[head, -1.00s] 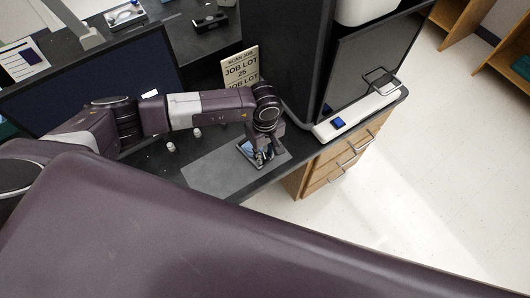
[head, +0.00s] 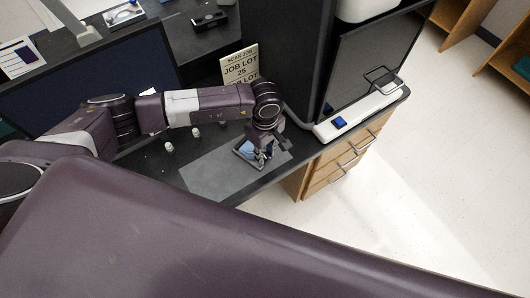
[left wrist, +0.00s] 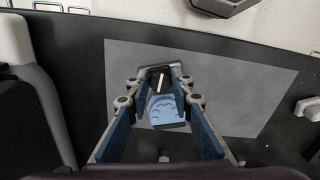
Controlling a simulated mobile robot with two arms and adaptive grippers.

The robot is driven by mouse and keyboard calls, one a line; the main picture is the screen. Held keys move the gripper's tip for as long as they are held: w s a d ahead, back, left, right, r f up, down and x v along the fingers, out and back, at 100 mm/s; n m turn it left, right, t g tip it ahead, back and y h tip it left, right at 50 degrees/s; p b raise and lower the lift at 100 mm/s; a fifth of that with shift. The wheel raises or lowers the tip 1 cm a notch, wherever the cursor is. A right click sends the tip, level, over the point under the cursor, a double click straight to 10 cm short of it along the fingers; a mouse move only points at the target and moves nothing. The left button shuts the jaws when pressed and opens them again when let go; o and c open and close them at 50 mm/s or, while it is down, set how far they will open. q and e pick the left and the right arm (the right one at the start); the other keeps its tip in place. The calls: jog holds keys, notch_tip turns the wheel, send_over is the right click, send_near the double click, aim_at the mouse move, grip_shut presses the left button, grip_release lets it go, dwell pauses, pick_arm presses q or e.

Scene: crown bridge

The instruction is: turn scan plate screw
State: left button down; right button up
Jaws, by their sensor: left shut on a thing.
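The scan plate (head: 244,151) lies on the grey mat at the bench edge, partly covered by my left gripper (head: 264,156). In the left wrist view it shows a light blue arch-shaped piece (left wrist: 165,109) on it. A dark screw knob (left wrist: 159,84) with a white line sits at the far end of the plate. My left gripper (left wrist: 161,82) points down with its two blue-padded fingers on either side of the knob, shut on it. The line on the knob is slightly tilted. My right gripper is not in view.
The grey mat (head: 208,176) has clear room to the left. Small pale pieces (head: 169,146) stand on the bench behind it. A job sign (head: 240,68) and a large dark machine (head: 285,60) stand close behind and right of my arm.

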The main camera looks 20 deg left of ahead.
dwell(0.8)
pick_arm(q)
jog(key=c, duration=1.7)
grip_release()
jog(key=shift+r, duration=0.1)
notch_tip(320, 180, up, 12)
